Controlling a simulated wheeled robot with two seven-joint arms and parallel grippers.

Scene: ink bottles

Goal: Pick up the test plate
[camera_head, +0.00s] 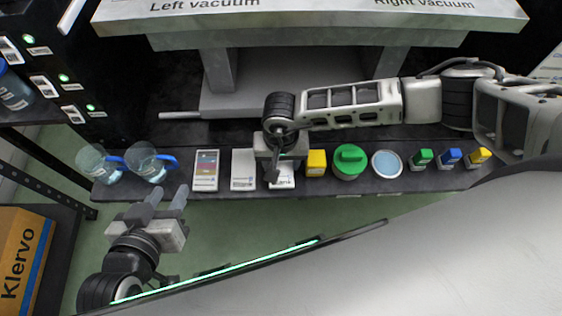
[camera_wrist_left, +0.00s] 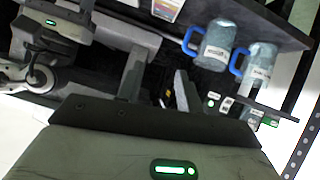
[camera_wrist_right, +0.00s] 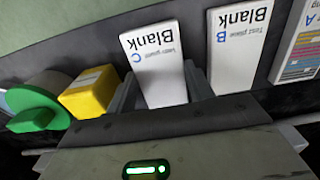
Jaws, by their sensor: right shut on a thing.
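My right gripper (camera_head: 275,178) is over the middle of the shelf, shut on a white plate (camera_head: 287,180) marked "Blank" and "C". In the right wrist view this plate (camera_wrist_right: 155,62) sits between the two fingers. A second white plate (camera_head: 243,170), marked "Blank" and "B", lies beside it; its small print seems to read "Test plate" in the right wrist view (camera_wrist_right: 237,45). A plate with coloured patches (camera_head: 206,170) lies further left. My left gripper (camera_head: 168,196) is open and empty, in front of the shelf's left part.
Two clear jugs with blue handles (camera_head: 148,163) stand at the shelf's left end. Right of the held plate are a yellow box (camera_head: 316,163), a green-lidded jar (camera_head: 350,162), a round blue-topped dish (camera_head: 386,164) and small coloured bottles (camera_head: 449,159). A grey vacuum bench (camera_head: 300,60) rises behind.

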